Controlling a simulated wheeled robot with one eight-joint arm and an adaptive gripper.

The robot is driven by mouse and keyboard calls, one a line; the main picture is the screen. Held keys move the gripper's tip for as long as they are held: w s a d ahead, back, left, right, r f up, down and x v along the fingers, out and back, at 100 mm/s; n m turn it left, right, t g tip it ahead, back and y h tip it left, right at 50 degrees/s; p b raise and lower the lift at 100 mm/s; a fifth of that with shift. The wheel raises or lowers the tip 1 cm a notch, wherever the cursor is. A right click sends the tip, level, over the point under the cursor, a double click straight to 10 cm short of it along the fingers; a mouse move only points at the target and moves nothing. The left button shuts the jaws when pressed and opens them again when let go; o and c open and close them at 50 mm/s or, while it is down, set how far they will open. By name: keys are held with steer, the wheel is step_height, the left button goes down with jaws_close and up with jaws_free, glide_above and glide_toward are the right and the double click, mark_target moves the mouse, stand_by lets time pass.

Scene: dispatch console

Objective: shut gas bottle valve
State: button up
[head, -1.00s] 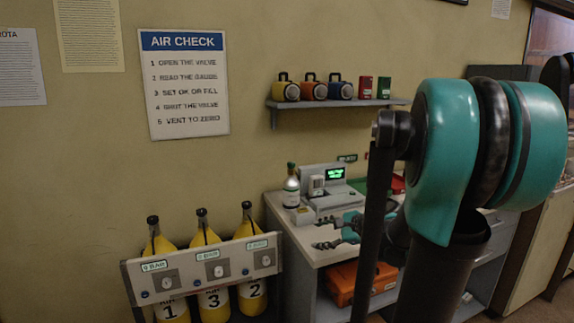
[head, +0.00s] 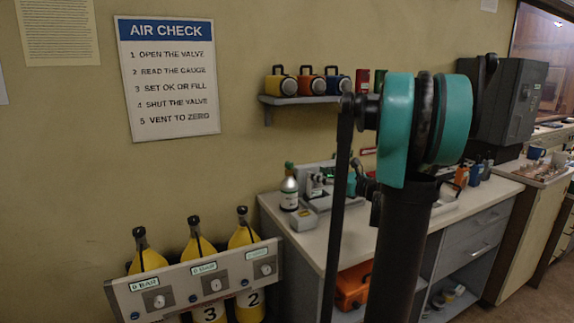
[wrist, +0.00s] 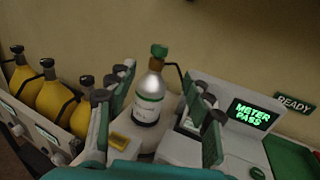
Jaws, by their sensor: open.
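The gas bottle (head: 289,194) is a small silver bottle with a white, green-banded label, upright at the left end of the bench. Its green valve knob (head: 289,165) is on top. In the wrist view the bottle (wrist: 148,97) and knob (wrist: 159,50) show between and beyond the fingers of my gripper (wrist: 158,100). The gripper is open and empty, with fingers on either side in the picture. I cannot tell how far it is from the bottle, and no contact shows. A dark piece sticks out at the bottle's neck.
A grey meter (wrist: 245,115) right of the bottle reads "METER PASS". A small grey block (head: 303,220) sits in front of the bottle. Yellow air cylinders (head: 195,240) stand left behind a gauge panel (head: 190,283). A shelf (head: 300,100) with colored canisters hangs above the bench (head: 270,208).

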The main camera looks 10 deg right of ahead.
mark_target(289, 162)
steer(key=x, duration=1.4)
steer(key=shift+w+a, duration=0.25)
jaws_close()
